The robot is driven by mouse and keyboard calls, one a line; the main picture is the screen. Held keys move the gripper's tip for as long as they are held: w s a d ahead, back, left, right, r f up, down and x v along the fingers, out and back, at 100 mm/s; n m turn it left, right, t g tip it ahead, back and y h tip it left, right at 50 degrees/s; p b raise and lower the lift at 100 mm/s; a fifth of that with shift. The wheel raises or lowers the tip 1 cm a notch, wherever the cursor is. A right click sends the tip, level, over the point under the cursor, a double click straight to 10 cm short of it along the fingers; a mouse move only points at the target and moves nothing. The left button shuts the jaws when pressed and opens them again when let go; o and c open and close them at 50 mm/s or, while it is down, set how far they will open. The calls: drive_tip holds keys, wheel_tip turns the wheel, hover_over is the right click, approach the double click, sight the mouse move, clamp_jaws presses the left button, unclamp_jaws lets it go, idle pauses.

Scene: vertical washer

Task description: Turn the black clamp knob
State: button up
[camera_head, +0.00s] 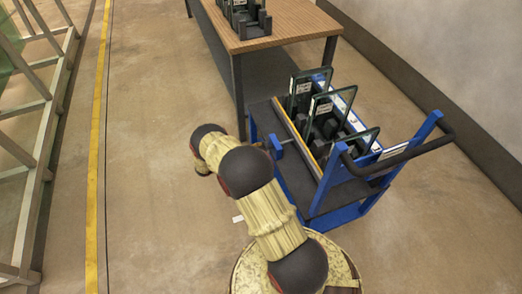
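I cannot make out the black clamp knob with certainty. A small blue bracket (277,146) sticks out from the left side of the blue cart (333,214), close to my arm's elbow, and a knob there is too small or hidden to tell. My arm reaches up from the bottom of the view and bends down at its far end, left of the cart. My gripper's fingers do not show; the end of the arm hides them.
The cart carries several upright glass panels (318,110) in black holders and has a black push handle (400,155). A wooden-topped table (290,22) with more holders stands behind it. A metal frame (45,140) is at far left.

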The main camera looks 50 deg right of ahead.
drive_tip(key=shift+o, duration=0.9)
drive_tip(key=v, duration=1.2)
drive_tip(key=shift+r, duration=0.1)
